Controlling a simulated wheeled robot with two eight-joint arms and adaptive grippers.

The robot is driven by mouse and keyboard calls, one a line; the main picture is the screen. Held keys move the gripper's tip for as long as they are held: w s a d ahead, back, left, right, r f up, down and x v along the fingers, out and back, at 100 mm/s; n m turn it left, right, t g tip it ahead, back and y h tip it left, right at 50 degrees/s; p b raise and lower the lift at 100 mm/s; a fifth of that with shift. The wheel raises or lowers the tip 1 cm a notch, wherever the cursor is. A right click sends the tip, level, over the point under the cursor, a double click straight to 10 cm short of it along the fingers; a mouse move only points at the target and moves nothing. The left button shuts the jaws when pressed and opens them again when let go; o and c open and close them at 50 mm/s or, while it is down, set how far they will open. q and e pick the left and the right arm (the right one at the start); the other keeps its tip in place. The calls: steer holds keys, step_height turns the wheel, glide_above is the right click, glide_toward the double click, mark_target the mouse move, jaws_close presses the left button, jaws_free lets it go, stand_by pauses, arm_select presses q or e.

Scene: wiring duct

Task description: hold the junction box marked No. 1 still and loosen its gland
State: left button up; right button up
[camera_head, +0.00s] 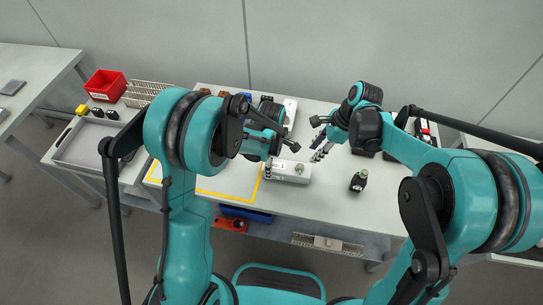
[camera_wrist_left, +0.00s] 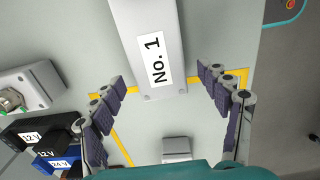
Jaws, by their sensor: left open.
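The light grey junction box (camera_head: 291,173) marked No. 1 lies on the table in front of my arms, with its gland (camera_head: 300,168) standing up toward the right end. In the left wrist view, the box (camera_wrist_left: 146,35) runs out of the top edge, and its gland is not visible. My left gripper (camera_wrist_left: 160,80) is open, with a finger on each side of the labelled end; gaps show between the fingers and the box. My right gripper (camera_head: 320,150) hangs above and to the right of the gland, apart from it; its opening is unclear.
A dark item with a green top (camera_head: 358,181) stands right of the box. Yellow tape (camera_head: 228,196) marks the table. A red bin (camera_head: 105,86) stands far left.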

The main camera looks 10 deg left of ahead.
arm_select(q)
steer(key=shift+f, duration=1.5)
steer(key=c, duration=1.4)
steer(key=shift+c, duration=0.2)
